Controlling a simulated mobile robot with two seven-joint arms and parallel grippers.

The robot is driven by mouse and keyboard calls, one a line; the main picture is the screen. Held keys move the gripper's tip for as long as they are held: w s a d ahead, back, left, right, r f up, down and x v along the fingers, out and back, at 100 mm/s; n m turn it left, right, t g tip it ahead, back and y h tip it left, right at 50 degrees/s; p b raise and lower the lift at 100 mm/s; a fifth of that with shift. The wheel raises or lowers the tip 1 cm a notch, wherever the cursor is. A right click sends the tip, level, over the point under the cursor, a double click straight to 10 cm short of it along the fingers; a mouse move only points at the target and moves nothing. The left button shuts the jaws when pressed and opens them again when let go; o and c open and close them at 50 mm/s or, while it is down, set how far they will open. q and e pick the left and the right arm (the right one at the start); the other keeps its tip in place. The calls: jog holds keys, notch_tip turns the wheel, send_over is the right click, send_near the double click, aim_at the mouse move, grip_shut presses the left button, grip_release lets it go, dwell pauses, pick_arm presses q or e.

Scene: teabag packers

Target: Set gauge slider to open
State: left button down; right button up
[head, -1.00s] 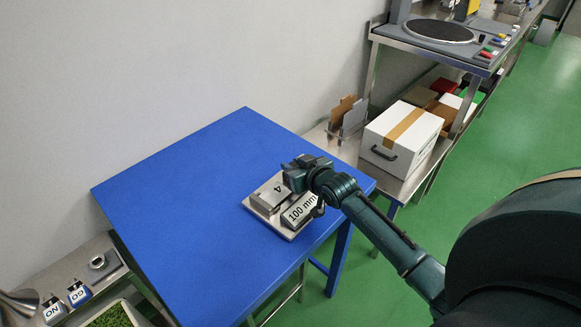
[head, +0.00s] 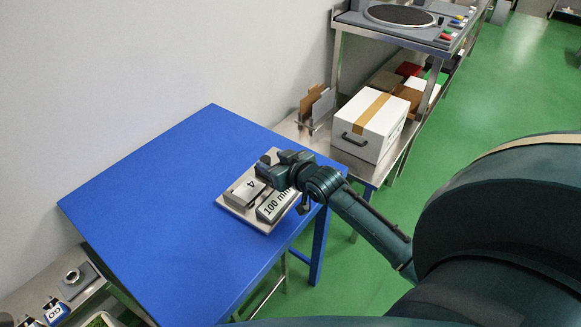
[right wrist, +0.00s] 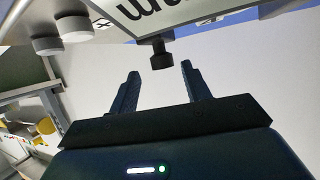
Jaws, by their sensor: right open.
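The gauge is a flat metal plate (head: 233,202) on the blue table, bearing a grey block marked 4 (head: 246,188) and a block marked 100 mm (head: 273,206). My right gripper (head: 270,162) is over the plate's far right side and covers part of it. In the right wrist view the right gripper (right wrist: 159,72) is open and empty. A small black knob (right wrist: 161,56) hangs from the gauge's edge, just beyond and between the two fingertips. I cannot tell whether this knob is the slider or where the slider is set. My left gripper is not in view.
The blue table (head: 160,210) is clear left of the gauge. A white box (head: 368,125) sits on a metal shelf behind the table, beside a cardboard holder (head: 316,103). Small marked blocks (head: 56,311) stand at lower left. In the wrist view, two round white feet (right wrist: 62,36) are near the left finger.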

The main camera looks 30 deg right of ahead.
jog(key=v, duration=0.9)
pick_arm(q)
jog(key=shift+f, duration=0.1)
